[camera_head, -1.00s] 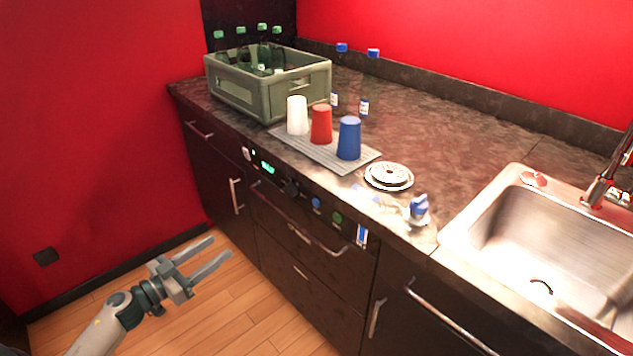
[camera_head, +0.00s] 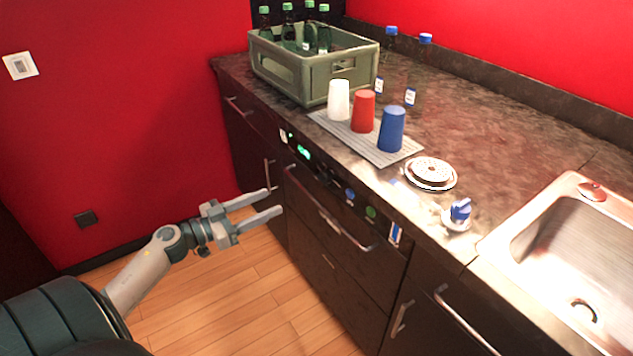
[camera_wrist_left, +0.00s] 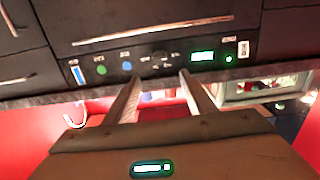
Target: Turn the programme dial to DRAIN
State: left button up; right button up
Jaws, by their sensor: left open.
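The programme dial (camera_head: 321,171) is a small dark knob on the black control strip under the counter edge, between a green display (camera_head: 303,152) and a blue button (camera_head: 350,194). In the left wrist view, which is upside down, the dial (camera_wrist_left: 160,57) has small pale marks around it; I cannot read them or its setting. My left gripper (camera_head: 276,201) is open and empty, in front of the cabinet, lower and left of the dial. In the wrist view its fingers (camera_wrist_left: 160,78) point towards the strip, apart from the dial. My right gripper is not in view.
A green button (camera_head: 371,212) and a blue-white label (camera_head: 394,234) are farther right on the strip. A drawer handle (camera_head: 325,212) sticks out below. Above stand cups on a grey mat (camera_head: 372,150) and a bottle crate (camera_head: 312,75). The floor in front is clear.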

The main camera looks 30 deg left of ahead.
aim_at(323, 178)
pick_arm(q)
jog(key=p+x, duration=0.1)
jog(key=x, duration=1.5)
jog(key=shift+w+d, duration=0.1)
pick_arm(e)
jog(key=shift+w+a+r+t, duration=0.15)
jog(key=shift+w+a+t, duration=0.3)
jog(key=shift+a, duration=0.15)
pick_arm(q)
jog(key=shift+c, duration=0.3)
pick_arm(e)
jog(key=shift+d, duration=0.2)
pick_arm(q)
jog(key=c, duration=1)
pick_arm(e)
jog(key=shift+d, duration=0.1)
